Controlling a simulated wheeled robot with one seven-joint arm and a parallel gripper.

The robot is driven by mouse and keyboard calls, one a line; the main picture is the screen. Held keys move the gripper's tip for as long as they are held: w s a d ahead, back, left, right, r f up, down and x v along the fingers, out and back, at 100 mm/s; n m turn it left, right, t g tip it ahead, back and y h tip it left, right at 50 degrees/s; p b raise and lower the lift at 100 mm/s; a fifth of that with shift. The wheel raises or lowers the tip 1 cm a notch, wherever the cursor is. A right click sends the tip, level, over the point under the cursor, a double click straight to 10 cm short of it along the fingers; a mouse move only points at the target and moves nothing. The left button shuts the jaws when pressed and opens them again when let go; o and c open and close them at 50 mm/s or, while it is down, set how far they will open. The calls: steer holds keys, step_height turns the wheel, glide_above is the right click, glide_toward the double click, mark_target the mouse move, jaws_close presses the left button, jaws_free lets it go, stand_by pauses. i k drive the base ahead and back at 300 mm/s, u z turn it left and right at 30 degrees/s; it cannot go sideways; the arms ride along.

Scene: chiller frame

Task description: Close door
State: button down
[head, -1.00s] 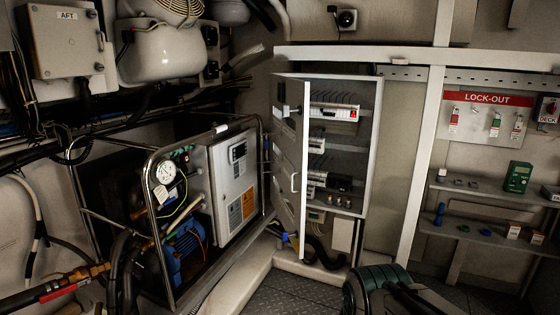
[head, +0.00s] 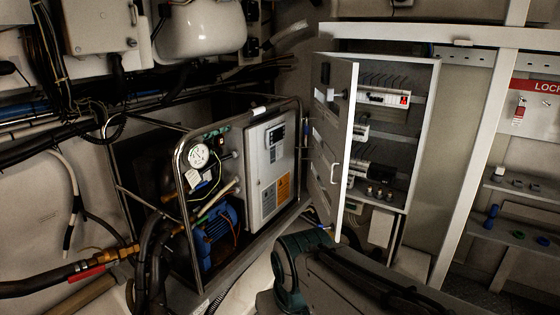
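The cabinet door (head: 334,130) is light grey and stands open, swung out at the left side of the tall grey cabinet (head: 426,130). A white pull handle (head: 336,173) sits near its pale free edge. The cabinet's inside shows past that edge, with rows of breakers (head: 385,98) on its shelves. The door's lower end comes close to my arm in the picture. My arm, with a dark green joint, crosses the bottom middle and lower right of the head view. My gripper is not in view, so its state and what it may touch are hidden.
Left of the door stands a tube-framed chiller unit (head: 190,150) with a gauge, a blue motor (head: 215,235) and a grey control box (head: 268,170). Black hoses run at lower left. A white post (head: 480,150) and shelves (head: 515,235) stand at right. My arm hides much of the floor.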

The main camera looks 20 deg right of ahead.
mark_target(331, 163)
steer(key=z, duration=0.1)
steer(key=i, duration=0.9)
steer(key=z, duration=0.5)
